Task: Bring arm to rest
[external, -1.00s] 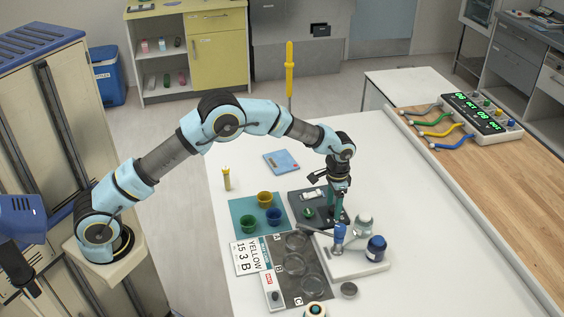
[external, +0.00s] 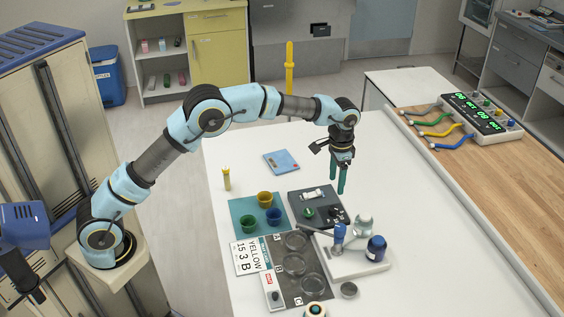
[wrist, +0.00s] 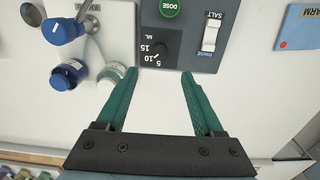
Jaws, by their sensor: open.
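In the wrist view my gripper (wrist: 155,85) is also open and empty. The dosing box (wrist: 195,60) shows there with a green DOSE button, a dial marked 5, 10, 15 and a white SALT/RINSE switch. The fingers are apart from the box.
Coloured cups stand on a teal mat (external: 238,207). Labelled dishes lie on a dark tray (external: 312,294). A blue pad (external: 281,162) lies behind. The table's right side is clear.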

